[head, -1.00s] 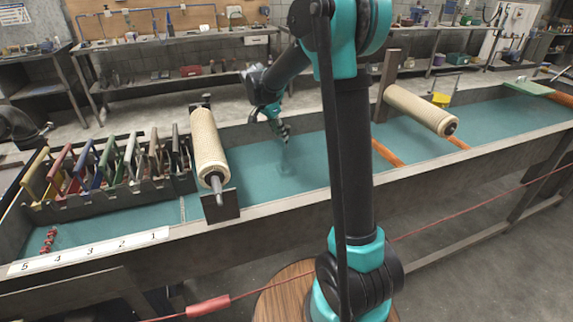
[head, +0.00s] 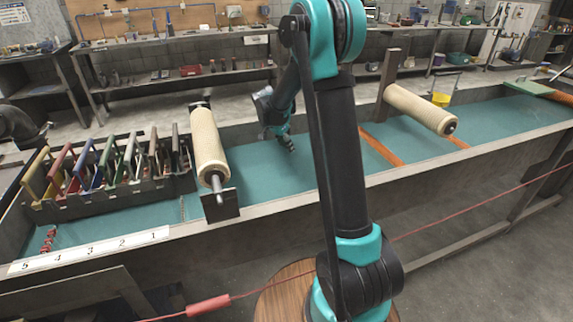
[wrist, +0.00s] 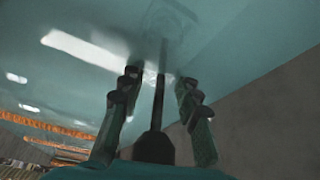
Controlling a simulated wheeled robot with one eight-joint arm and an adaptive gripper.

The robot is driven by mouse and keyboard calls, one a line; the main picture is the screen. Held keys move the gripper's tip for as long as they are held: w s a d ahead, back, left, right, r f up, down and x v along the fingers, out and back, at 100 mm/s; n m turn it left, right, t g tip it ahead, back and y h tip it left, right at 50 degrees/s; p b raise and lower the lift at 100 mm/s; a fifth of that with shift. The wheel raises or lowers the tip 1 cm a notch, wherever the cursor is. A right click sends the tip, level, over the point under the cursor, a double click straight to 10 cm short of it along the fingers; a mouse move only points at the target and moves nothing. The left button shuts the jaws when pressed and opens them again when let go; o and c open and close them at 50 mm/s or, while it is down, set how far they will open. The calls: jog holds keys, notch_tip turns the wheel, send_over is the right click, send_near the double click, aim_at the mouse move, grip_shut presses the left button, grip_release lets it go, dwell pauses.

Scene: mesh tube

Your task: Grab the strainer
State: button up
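In the wrist view, my gripper (wrist: 157,94) has its two fingers apart. A dark thin rod with a thicker black lower end (wrist: 154,148) runs between the fingers, with a gap on each side. The rod points toward a faint pale round shape at the top, which may be the strainer's mesh; I cannot tell for sure. In the head view, my gripper (head: 288,146) hangs low over the teal-floored trough (head: 265,168), right of the left roller. No strainer shows clearly there.
A cream roller (head: 208,148) on a metal bracket stands just left of my gripper. A rack of coloured frames (head: 110,165) is farther left. Another cream roller (head: 420,108) and orange bars (head: 378,148) are to the right. The trough's front wall (head: 270,205) is raised.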

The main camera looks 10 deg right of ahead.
jog(key=shift+c, duration=0.3)
grip_shut()
jog(key=shift+r, duration=0.1)
